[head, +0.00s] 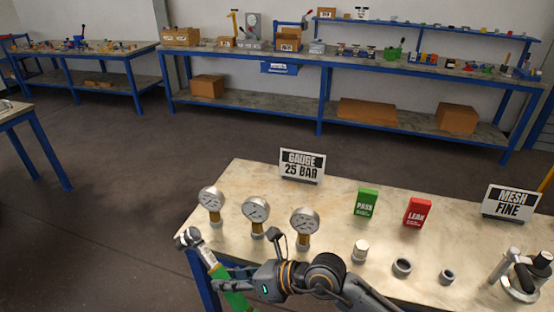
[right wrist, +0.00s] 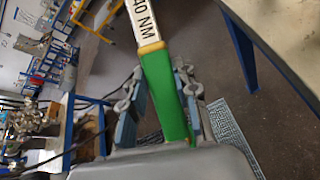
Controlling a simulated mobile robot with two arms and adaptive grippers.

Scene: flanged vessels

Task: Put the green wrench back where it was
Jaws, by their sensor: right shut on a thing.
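The green wrench (head: 235,299) has a grey metal head, a pale shaft and a green handle. It is tilted, with its head at the upper left, beside the front left corner of the light table. My right gripper (head: 222,279) is shut around the green handle. In the right wrist view the green handle (right wrist: 168,95) runs between the two fingers (right wrist: 160,108), with a white "40 NM" label beyond it. The lower end of the handle is cut off in the head view. My left gripper is not in view.
The light table (head: 330,200) carries several pressure gauges (head: 256,210), a "GAUGE 25 BAR" sign (head: 302,165), a green PASS block (head: 366,202), a red LEAK block (head: 417,212), small fittings (head: 402,267) and a "MESH FINE" sign (head: 510,202). Open floor lies left of it.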

